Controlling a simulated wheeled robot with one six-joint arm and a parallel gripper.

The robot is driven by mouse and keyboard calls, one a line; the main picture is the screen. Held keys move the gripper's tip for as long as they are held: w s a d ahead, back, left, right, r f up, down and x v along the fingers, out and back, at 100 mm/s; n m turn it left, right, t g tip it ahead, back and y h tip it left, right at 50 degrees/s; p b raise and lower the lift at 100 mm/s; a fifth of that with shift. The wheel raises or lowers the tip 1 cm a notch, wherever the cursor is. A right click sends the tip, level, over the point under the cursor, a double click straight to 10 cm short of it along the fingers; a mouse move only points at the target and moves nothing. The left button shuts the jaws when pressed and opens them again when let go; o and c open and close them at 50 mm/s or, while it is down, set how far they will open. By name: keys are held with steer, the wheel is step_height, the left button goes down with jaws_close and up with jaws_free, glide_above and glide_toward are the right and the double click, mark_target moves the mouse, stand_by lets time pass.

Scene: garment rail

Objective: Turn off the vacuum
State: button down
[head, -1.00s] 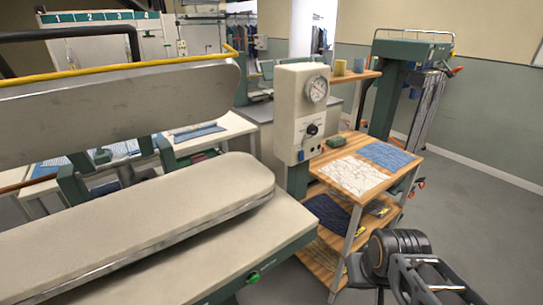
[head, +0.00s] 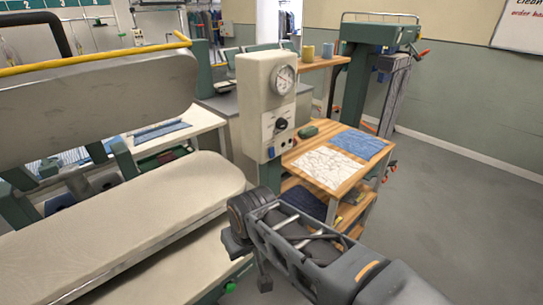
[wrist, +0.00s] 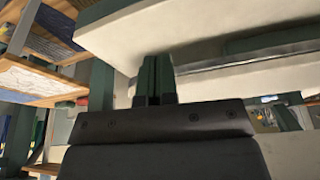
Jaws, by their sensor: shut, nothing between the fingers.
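A cream control box (head: 267,105) stands on a green post beside the press, with a round gauge (head: 283,80) at its top. A black rotary knob (head: 281,124) sits on a white panel below the gauge, with small red controls near the lower edge. The lettering is too small to read, so I cannot tell which control is the vacuum's. In the wrist view, my gripper (wrist: 155,92) has its fingers close together, shut and empty, near the pale underside of the press. In the head view my arm reaches in from lower right; its fingertips are hidden.
The press's long padded board (head: 130,225) and raised upper plate (head: 90,100) fill the left. A wooden shelf unit (head: 312,150) with white and blue cloths (head: 358,143) stands right of the box. A green steamer stand (head: 360,65) is behind. The right floor is clear.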

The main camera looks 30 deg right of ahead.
mark_target(272, 153)
steer(key=w+d+r+m+t+y, duration=0.2)
steer(key=w+d+r+m, duration=0.3)
steer(key=w+d+m, duration=0.5)
steer(key=w+d+r+m+t, duration=0.1)
steer(key=w+d+m, duration=0.1)
steer(key=d, duration=0.7)
steer(key=w+d+r+m+t+p, duration=0.1)
steer(key=d+m, duration=0.3)
steer(key=d, duration=0.5)
steer(key=shift+w+d+r+t, duration=0.35)
steer(key=shift+w+r+t, duration=0.25)
steer(key=shift+t, duration=0.2)
steer(key=shift+w+r+p+x, duration=0.25)
steer(key=shift+p+x, duration=0.25)
steer(key=shift+x, duration=1.75)
steer(key=shift+w+r+p+x, duration=0.3)
steer(key=shift+p+x, duration=0.15)
steer(key=shift+x, duration=1.75)
steer(key=shift+w+r+p+x, duration=0.25)
steer(key=shift+p+x, duration=0.25)
steer(key=shift+x, duration=1.75)
